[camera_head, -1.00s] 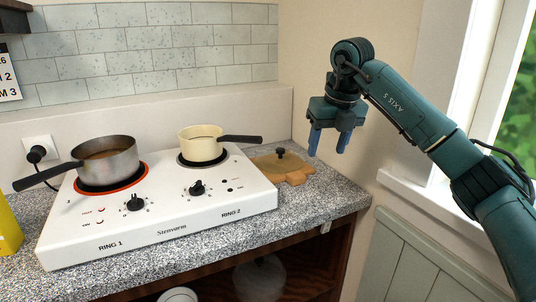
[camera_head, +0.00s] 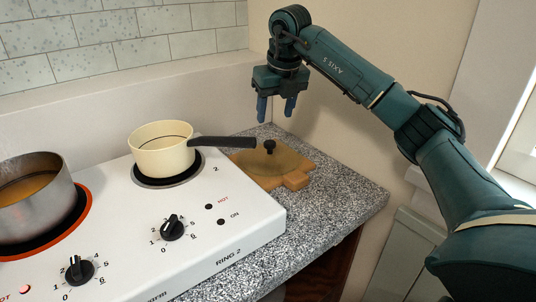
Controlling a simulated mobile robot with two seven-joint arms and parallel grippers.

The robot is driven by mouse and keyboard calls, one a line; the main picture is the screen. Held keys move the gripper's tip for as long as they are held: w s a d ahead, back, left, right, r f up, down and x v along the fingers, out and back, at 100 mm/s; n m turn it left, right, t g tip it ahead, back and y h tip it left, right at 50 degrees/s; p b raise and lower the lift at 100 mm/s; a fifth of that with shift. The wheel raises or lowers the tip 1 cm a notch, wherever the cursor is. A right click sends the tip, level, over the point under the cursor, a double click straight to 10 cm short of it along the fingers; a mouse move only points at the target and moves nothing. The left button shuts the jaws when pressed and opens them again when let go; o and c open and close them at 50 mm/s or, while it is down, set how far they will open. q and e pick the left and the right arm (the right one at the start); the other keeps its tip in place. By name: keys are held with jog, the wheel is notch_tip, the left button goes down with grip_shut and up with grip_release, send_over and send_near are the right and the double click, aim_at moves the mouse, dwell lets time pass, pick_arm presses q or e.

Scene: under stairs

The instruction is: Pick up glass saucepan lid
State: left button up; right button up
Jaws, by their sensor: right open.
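The glass saucepan lid (camera_head: 285,161) is round and see-through, with a dark knob (camera_head: 270,146) on top. It lies on a wooden board (camera_head: 296,180) on the speckled worktop, right of the hob. The cream saucepan's dark handle reaches over the board's left part. My right gripper (camera_head: 275,112) points down with its two blue fingers apart and nothing between them. In the picture it is just above the knob, clear of the lid; its exact height is hard to tell. My left gripper is not in view.
A white two-ring hob (camera_head: 208,234) fills the left. The cream saucepan (camera_head: 160,150) stands on the rear ring, its black handle (camera_head: 222,142) pointing right. A steel saucepan (camera_head: 37,205) with brown contents sits on a red-glowing ring. Worktop (camera_head: 335,200) right of the board is clear.

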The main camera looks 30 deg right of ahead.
aim_at(270, 142)
jog(key=x, duration=0.3)
jog(key=shift+f, duration=0.25)
jog(key=shift+s+a+x, duration=0.1)
jog(key=shift+s+x, duration=0.05)
jog(key=shift+x, duration=0.75)
jog(key=shift+s+a+x, duration=0.1)
jog(key=shift+a+x, duration=0.05)
jog(key=shift+x, duration=0.75)
jog(key=shift+s+a+x, duration=0.1)
jog(key=shift+s+x, duration=0.05)
jog(key=shift+x, duration=0.75)
jog(key=shift+c, duration=0.3)
grip_shut()
